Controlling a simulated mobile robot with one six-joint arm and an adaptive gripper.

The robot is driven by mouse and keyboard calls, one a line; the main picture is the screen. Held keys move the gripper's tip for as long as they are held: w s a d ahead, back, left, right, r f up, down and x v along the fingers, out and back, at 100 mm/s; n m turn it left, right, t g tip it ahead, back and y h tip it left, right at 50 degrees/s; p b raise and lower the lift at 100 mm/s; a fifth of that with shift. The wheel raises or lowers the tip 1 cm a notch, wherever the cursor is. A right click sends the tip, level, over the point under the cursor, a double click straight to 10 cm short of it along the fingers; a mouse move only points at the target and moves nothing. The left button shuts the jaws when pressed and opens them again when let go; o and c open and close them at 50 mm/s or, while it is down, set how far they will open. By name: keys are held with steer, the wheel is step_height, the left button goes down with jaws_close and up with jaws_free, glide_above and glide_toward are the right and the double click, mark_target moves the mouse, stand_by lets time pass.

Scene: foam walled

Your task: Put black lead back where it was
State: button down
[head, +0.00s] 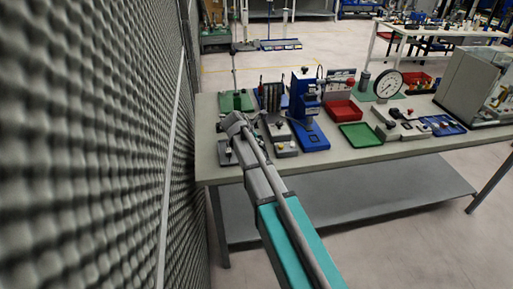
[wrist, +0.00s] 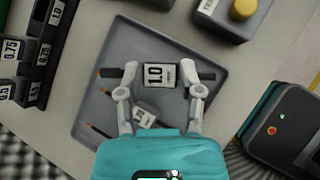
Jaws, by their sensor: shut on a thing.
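In the wrist view, my gripper (wrist: 160,74) is over a dark grey tray (wrist: 185,42), with its two white fingers on either side of a black lead's pale "1.0" tag (wrist: 159,76). The gripper is shut on this black lead, whose dark ends stick out left and right beyond the fingers. I cannot tell whether it is lifted off the tray. A second tag (wrist: 145,116) lies tilted in the tray below, partly hidden by my gripper. Orange tips show at the tray's left side. In the head view, my gripper (head: 232,127) is at the bench's near left corner; the held lead is too small to make out.
A black rack (wrist: 42,45) with tags such as 0.75 and 1.0 stands left of the tray. A grey box with a yellow button (wrist: 243,9) is at upper right. In the head view, a blue press (head: 305,100) and green tray (head: 360,134) stand rightward; a foam wall (head: 90,140) is close on the left.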

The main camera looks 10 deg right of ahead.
steer(key=shift+f+b, duration=1.15)
steer(key=shift+f, duration=0.35)
steer(key=shift+f, duration=0.1)
steer(key=shift+c, duration=1.1)
jaws_free()
steer(key=shift+p+v, duration=1)
steer(key=shift+v, duration=0.3)
steer(key=p+v, duration=0.7)
steer(key=v, duration=0.2)
steer(key=shift+s+r, duration=0.2)
steer(key=shift+r, duration=0.1)
steer(key=shift+a, duration=0.1)
